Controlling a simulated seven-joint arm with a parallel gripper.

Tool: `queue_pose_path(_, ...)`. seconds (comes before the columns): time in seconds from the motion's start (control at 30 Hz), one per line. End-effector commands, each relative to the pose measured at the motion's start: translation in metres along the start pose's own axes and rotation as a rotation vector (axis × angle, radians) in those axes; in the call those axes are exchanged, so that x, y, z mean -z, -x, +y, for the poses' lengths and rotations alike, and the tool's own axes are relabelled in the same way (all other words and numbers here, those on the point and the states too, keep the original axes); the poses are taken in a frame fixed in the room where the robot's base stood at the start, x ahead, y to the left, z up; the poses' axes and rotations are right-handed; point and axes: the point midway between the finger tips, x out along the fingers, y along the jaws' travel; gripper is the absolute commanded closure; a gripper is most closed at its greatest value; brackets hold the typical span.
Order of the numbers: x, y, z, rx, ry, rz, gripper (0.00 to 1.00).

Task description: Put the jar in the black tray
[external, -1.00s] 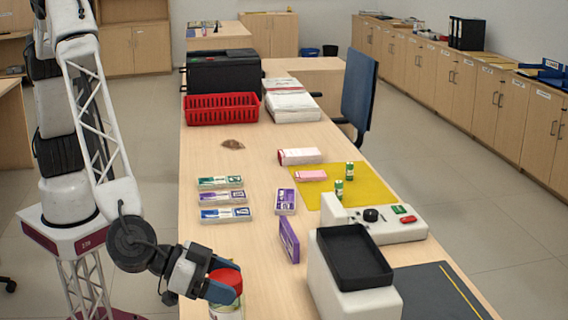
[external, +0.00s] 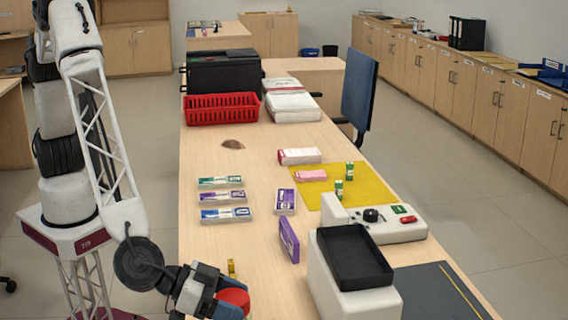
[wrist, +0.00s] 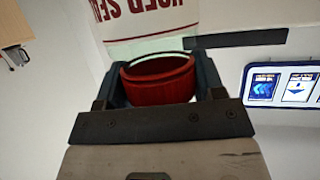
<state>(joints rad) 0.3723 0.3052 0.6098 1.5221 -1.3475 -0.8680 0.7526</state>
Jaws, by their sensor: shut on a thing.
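The jar is clear with a red lid (external: 234,299) and a white label with red lettering. My gripper (external: 232,304) is shut on it at the near left of the counter, and in the external view the jar's body is mostly hidden or out of frame. In the wrist view the red lid (wrist: 158,82) sits between the two fingers, and the labelled jar body (wrist: 150,18) extends beyond it. The black tray (external: 355,262) sits empty on top of a white machine, right of my gripper.
The white machine (external: 325,285) stands between my gripper and the dark mat (external: 435,290). A purple box (external: 289,240) stands upright on the counter. A red basket (external: 222,107) is farther back. A small yellow item (external: 231,267) shows beside my gripper.

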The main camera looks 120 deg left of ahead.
Motion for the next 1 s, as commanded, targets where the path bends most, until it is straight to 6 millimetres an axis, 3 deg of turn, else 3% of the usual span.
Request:
queue_pose_path(0.47,-0.0048,-0.002,0.0001,0.0,0.0,0.001,0.85)
queue_pose_path(0.5,-0.0057,-0.0023,0.0,0.0,-0.001,0.0,0.36)
queue_pose_path(0.63,-0.0054,-0.0021,0.0,0.0,0.0,0.0,0.16)
queue_pose_path(0.67,-0.0053,-0.0021,0.0,0.0,0.0,0.0,0.12)
queue_pose_path(1.0,-0.0042,-0.0016,0.0,0.0,0.0,0.0,0.12)
